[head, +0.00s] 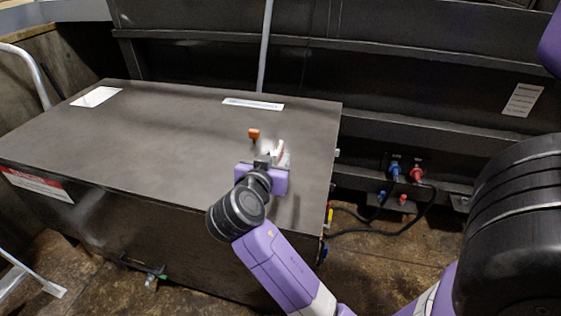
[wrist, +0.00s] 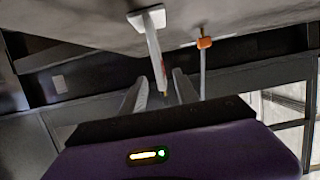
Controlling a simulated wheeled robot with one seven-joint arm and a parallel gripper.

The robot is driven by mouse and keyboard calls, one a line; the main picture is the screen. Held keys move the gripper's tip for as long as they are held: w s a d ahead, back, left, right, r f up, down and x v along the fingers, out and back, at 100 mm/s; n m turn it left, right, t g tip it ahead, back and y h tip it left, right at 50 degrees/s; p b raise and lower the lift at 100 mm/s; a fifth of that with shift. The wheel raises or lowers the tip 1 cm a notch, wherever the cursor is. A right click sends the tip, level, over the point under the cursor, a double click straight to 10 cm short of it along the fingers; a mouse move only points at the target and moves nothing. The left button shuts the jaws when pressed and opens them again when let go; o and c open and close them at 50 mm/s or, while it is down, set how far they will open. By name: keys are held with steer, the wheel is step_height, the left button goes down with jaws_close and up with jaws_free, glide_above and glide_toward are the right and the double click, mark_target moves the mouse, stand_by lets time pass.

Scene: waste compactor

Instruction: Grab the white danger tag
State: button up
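My gripper (head: 270,157) is over the right part of the dark tabletop, near its right edge. In the wrist view its two fingers (wrist: 160,84) are spread apart. A slim white piece on a square white base (wrist: 148,20) reaches from the grey surface toward the gap between the fingers. It looks like the white tag, but no lettering on it can be read. Its lower end is near the fingers, and I cannot tell whether they touch it. In the head view a small white and reddish piece (head: 280,148) shows just beyond the gripper, partly hidden by it.
Flat white labels (head: 97,96) lie on the tabletop (head: 150,135). Its left half is otherwise clear. Cables and connectors (head: 395,170) are at right.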

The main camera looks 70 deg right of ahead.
mark_target(281, 151)
steer(key=x, duration=0.5)
steer(key=p+x, duration=0.1)
steer(key=x, duration=0.1)
steer(key=shift+w+f, duration=0.1)
steer(key=shift+f, duration=0.3)
jaws_close()
